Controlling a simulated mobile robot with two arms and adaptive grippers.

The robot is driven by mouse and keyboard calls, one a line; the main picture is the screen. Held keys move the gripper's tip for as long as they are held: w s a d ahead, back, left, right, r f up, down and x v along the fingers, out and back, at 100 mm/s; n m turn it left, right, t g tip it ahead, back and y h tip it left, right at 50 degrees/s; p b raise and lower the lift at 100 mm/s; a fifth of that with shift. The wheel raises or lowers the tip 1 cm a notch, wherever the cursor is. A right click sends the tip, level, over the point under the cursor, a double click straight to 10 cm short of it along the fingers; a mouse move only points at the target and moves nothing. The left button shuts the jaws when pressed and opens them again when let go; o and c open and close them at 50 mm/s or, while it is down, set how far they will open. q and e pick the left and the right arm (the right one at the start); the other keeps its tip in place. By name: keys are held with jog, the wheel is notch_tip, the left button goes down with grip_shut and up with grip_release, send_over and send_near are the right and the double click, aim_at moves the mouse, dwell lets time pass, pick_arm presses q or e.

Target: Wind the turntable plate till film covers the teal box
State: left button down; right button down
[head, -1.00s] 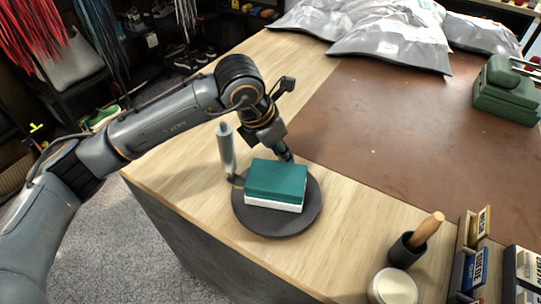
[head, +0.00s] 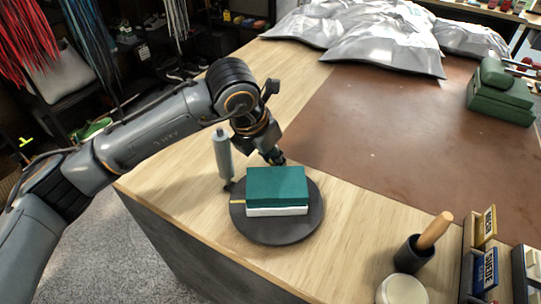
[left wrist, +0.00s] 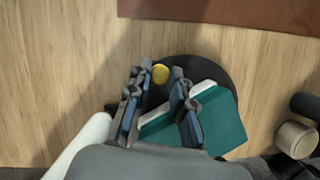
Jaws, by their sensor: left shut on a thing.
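The teal box (head: 277,184), with a white lower part, lies on the round dark turntable plate (head: 275,232) near the table's left edge. A pale grey upright roll (head: 224,155) stands just left of the plate; it looks like the film roll. I cannot make out film on the box. My left gripper (head: 276,158) is at the plate's far rim, behind the box. In the left wrist view its fingers are around a yellow round knob (left wrist: 160,73), beside the teal box (left wrist: 220,122). My right gripper is not in view.
A brush in a dark cup (head: 413,253), a pale round tub (head: 402,290) and small boxes (head: 487,270) stand at the front right. Silvery bags (head: 370,40) lie at the back. A brown mat (head: 400,130) covers the middle, mostly clear.

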pick_arm(q)
jog(key=c, duration=1.2)
grip_release()
jog(key=v, duration=1.2)
